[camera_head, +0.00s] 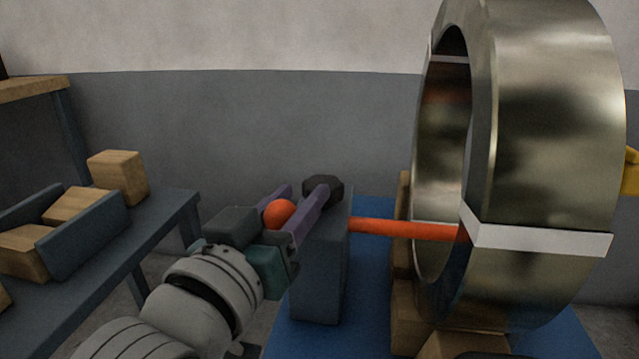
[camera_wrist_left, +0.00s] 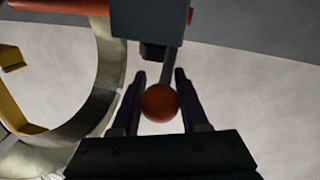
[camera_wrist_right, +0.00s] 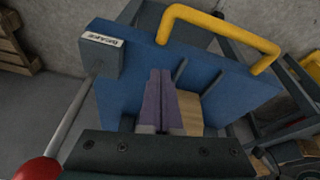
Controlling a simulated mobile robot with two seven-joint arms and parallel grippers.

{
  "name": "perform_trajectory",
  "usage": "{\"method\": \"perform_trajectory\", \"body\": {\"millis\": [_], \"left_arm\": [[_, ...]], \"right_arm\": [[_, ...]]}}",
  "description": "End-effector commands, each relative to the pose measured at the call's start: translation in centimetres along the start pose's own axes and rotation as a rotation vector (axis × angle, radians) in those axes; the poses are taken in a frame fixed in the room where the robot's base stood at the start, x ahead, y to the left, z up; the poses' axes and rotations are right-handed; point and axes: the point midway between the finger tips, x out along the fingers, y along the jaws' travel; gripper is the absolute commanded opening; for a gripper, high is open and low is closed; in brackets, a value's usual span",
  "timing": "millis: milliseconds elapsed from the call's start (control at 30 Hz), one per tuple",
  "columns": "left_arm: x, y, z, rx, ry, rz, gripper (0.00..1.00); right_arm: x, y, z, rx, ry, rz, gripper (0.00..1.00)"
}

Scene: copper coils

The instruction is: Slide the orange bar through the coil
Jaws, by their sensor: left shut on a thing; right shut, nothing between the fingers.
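The large metal coil (camera_head: 550,120) stands upright on the right, with white bands around its wall. The orange bar (camera_head: 390,228) runs level from a grey block (camera_head: 318,265) into the coil's opening. Its far end is hidden by the coil's wall. My left gripper (camera_head: 303,190) is beside the block, shut on a round orange knob (camera_head: 280,213). In the left wrist view the knob (camera_wrist_left: 160,103) sits between the fingers, with a grey stem running to the block. My right gripper (camera_wrist_right: 160,72) is shut and empty, seen only in its wrist view.
A dark rack (camera_head: 160,215) with wooden blocks stands at left. Wooden supports (camera_head: 405,325) lie under the coil on a blue base (camera_head: 370,335). The right wrist view shows a blue panel (camera_wrist_right: 118,85), a yellow handle (camera_wrist_right: 220,30) and a red knob (camera_wrist_right: 38,169).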

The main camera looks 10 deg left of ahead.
Motion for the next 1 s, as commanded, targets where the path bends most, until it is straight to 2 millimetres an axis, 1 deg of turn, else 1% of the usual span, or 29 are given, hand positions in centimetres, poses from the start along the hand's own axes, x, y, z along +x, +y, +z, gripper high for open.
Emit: {"method": "perform_trajectory", "body": {"millis": [33, 333, 367, 500, 600, 1000], "left_arm": [[0.05, 0.29, -0.01, 0.002, 0.000, 0.003, 0.00], [0.05, 0.41, 0.01, 0.005, 0.000, 0.005, 0.00], [0.05, 0.41, 0.01, 0.005, 0.000, 0.005, 0.48], [0.04, 0.37, 0.01, 0.004, 0.000, 0.005, 0.63], [0.04, 0.32, 0.02, 0.003, 0.000, 0.004, 0.73], [0.01, 0.13, -0.03, 0.004, -0.002, 0.003, 0.73]], "right_arm": [[-0.01, -0.04, -0.01, 0.001, 0.000, -0.001, 0.00], [-0.01, -0.18, -0.03, 0.005, 0.000, -0.005, 0.00], [-0.01, -0.19, -0.03, 0.005, 0.000, -0.005, 0.00], [0.00, -0.22, -0.04, 0.006, 0.000, -0.006, 0.00], [0.00, -0.21, -0.04, 0.006, 0.000, -0.006, 0.00], [-0.20, -0.17, -0.12, 0.006, 0.001, -0.005, 0.00]]}}
